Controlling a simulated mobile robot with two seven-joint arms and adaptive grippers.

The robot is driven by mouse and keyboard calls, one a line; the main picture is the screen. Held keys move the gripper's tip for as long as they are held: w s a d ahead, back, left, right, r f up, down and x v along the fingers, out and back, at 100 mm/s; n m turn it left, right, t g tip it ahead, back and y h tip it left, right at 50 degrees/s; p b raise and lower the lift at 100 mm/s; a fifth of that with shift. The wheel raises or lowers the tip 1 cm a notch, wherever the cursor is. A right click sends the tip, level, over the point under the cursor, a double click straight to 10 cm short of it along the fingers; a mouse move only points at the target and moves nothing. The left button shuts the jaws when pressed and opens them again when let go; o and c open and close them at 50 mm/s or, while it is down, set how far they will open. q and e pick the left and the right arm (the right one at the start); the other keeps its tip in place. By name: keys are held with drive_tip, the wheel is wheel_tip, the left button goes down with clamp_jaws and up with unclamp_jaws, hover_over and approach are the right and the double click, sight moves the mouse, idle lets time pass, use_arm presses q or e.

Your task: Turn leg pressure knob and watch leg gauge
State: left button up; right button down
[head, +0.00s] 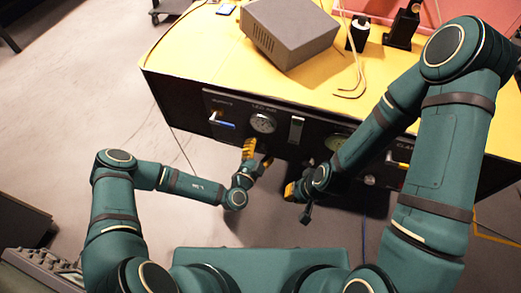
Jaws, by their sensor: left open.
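The leg gauge (263,122), a round pale dial, sits on the black front panel (285,112) of the yellow-topped table, under small lettering. My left gripper (257,154) is open just below the gauge, its yellow fingers pointing up at the panel. The leg pressure knob cannot be made out; the gripper covers the panel below the gauge. I cannot tell whether the fingers touch anything. My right gripper (291,191) is lower and to the right, in front of the panel's lower edge. Its fingers are too small and turned to tell their opening.
A grey box (290,32) and dark fittings (403,25) stand on the yellow top (205,50). A blue-marked switch (221,120) is left of the gauge and a silver latch (296,130) right of it. My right arm partly covers a second dial (336,141).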

use_arm(q)
clamp_jaws()
drive_tip(key=shift+r, duration=0.1)
drive_tip(key=shift+r+m+p, duration=0.1)
drive_tip(key=shift+m+p, duration=0.3)
drive_tip(key=shift+p, duration=0.3)
drive_tip(key=m+p, duration=0.3)
drive_tip(key=p, duration=0.1)
drive_tip(key=shift+r+p, duration=0.1)
drive_tip(key=shift+p, duration=0.2)
drive_tip(key=shift+w+a+m+g+y+p, duration=0.1)
drive_tip(key=shift+m+g+y+p, duration=0.2)
drive_tip(key=shift+m+p, duration=1.45)
